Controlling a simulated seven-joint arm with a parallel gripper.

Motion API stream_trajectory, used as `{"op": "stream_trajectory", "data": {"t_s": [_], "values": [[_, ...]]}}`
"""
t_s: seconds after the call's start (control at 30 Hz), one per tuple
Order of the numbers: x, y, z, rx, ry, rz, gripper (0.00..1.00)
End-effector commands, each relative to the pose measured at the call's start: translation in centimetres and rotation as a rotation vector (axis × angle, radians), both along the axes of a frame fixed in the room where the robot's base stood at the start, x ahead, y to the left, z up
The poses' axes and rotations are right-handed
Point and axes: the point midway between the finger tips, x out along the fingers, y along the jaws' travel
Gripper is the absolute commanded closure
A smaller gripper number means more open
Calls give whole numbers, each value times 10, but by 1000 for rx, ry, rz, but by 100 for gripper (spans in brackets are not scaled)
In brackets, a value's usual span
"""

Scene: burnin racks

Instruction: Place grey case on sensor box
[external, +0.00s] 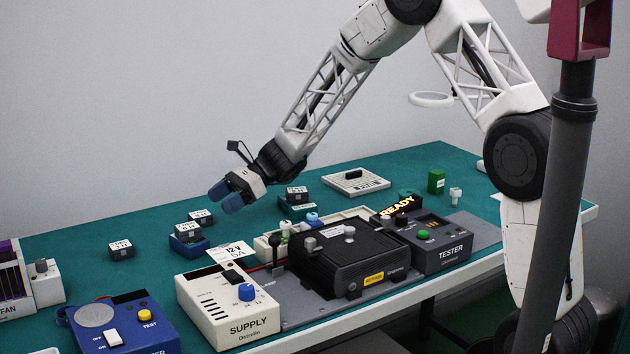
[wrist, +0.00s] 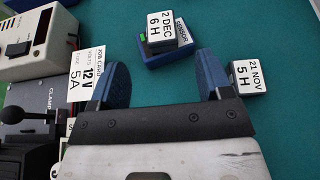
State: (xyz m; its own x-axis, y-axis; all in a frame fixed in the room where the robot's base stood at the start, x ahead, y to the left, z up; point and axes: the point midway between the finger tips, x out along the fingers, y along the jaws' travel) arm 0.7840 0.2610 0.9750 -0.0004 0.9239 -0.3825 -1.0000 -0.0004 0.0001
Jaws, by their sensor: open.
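Several small dark grey cases with white labels are in view. One (external: 188,228), labelled 2 DEC 6 H in the wrist view (wrist: 160,30), sits on the blue box marked SENSOR (wrist: 168,55), which also shows in the external view (external: 188,244). Another (external: 200,217), labelled 21 NOV 5 H in the wrist view (wrist: 245,78), stands on the mat behind it. A third case (external: 121,250) stands alone at left, and one (external: 297,194) is on a green box (external: 297,209). My gripper (external: 226,196) is open and empty above the mat; its right finger (wrist: 160,82) partly overlaps the 21 NOV case.
A cream SUPPLY unit (external: 228,308), a black clamp fixture (external: 345,262) and a TESTER (external: 440,245) line the front. A job card (external: 231,252) lies behind the supply. A blue meter (external: 120,325) is front left. A white tray (external: 355,183) is at the back. Mat space is clear at back left.

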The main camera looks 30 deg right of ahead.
Motion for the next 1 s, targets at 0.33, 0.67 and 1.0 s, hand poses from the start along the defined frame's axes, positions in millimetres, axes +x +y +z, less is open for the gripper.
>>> {"op": "stream_trajectory", "data": {"t_s": [0.33,0.67,1.0], "values": [[-1,-1,1,-3,-4,3,28],[-33,-17,32,-73,-99,77,28],[-108,-56,83,-237,-305,250,28]]}}
